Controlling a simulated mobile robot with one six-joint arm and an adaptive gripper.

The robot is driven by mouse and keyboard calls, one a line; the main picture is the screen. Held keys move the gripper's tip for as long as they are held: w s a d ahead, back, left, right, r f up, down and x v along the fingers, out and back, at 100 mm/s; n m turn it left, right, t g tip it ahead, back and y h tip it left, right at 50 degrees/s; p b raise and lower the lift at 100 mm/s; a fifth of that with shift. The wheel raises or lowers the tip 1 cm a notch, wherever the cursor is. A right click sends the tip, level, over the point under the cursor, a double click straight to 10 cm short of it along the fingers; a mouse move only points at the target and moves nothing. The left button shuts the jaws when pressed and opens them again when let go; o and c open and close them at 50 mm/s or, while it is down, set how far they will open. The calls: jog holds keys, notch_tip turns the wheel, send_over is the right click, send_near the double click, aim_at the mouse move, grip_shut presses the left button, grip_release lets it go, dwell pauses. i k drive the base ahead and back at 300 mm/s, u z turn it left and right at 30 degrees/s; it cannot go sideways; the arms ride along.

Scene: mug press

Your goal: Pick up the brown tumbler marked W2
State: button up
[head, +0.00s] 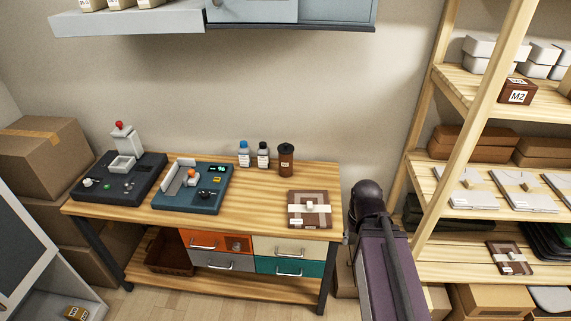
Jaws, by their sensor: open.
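A brown tumbler (286,161) with a black lid stands upright at the back of the wooden workbench (255,205), right of two small bottles. A small pale mark shows on it, but it is too small to read as W2. Part of my arm shows at the lower right, beside the bench's right end. My gripper is not in view, and nothing is seen touching the tumbler.
A brown framed board (309,208) lies in front. Two machines (120,170) (195,187) fill the left. A cabinet hangs above; wooden shelving (455,165) stands right.

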aim_at(286, 162)
jog(key=u, duration=0.05)
jog(key=i, duration=0.95)
jog(key=z, duration=0.05)
